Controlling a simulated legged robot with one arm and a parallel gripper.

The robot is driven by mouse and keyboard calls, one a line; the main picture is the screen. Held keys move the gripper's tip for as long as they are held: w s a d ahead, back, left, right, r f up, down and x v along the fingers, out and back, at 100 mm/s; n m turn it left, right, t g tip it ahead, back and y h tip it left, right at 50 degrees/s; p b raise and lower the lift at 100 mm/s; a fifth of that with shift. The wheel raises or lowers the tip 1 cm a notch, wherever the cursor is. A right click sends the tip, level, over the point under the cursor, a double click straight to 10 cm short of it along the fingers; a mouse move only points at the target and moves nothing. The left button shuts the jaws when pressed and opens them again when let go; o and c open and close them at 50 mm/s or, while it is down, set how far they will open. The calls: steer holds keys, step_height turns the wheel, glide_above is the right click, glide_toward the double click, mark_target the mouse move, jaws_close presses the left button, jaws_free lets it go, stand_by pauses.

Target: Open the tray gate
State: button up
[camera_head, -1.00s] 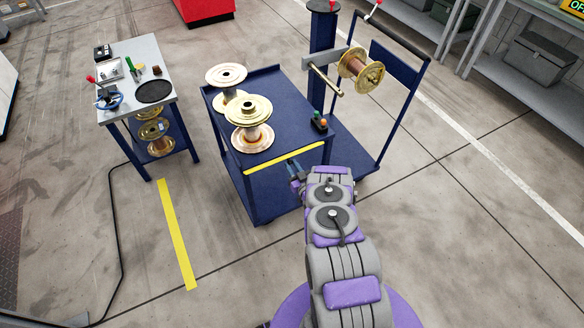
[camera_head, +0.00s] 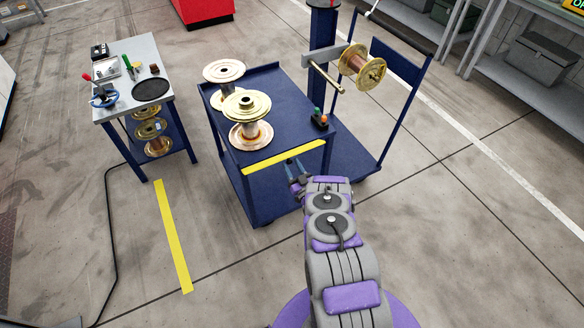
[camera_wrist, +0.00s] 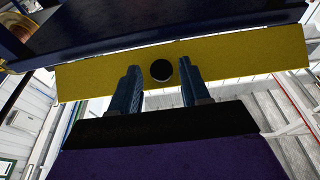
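The tray gate is the yellow bar (camera_head: 285,158) along the near edge of the blue cart's top tray (camera_head: 282,96). It stands up along that edge in the head view. In the wrist view the yellow gate (camera_wrist: 225,66) spans the picture, with a round black knob (camera_wrist: 161,70) at its middle. My gripper (camera_head: 293,165) is at the gate's near face. In the wrist view my gripper (camera_wrist: 160,80) is open, with one finger on each side of the knob. I cannot tell whether the fingers touch the gate.
Copper-coloured spools (camera_head: 247,120) stand on the tray behind the gate. A small box with green and orange buttons (camera_head: 319,121) sits at the tray's right corner. A post with an arm holds another spool (camera_head: 362,66). A workbench (camera_head: 146,59) stands at left.

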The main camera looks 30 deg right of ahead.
steer(key=shift+o, duration=0.4)
steer(key=shift+s, duration=0.1)
steer(key=v, duration=0.7)
steer(key=shift+b, duration=0.45)
steer(key=shift+s+f, duration=0.1)
steer(key=shift+f, duration=0.05)
steer(key=w+a+r+m+g+p, duration=0.1)
steer(key=w+a+r+g+p, duration=0.15)
steer(key=a+r, duration=0.4)
steer(key=s+d+r+n+g, duration=0.1)
steer(key=s+d+r+g, duration=0.15)
steer(key=s, duration=0.25)
steer(key=s+d+r+g, duration=0.2)
steer(key=s+d, duration=0.2)
steer(key=s, duration=0.2)
steer(key=shift+g, duration=0.3)
steer(key=b+x, duration=0.1)
steer(key=x, duration=0.4)
steer(key=b+x, duration=0.1)
steer(key=x, duration=0.5)
steer(key=b+x, duration=0.1)
steer(key=x, duration=0.5)
steer(key=shift+w+d+f, duration=0.15)
steer(key=shift+d+f, duration=0.15)
steer(key=shift+f, duration=0.05)
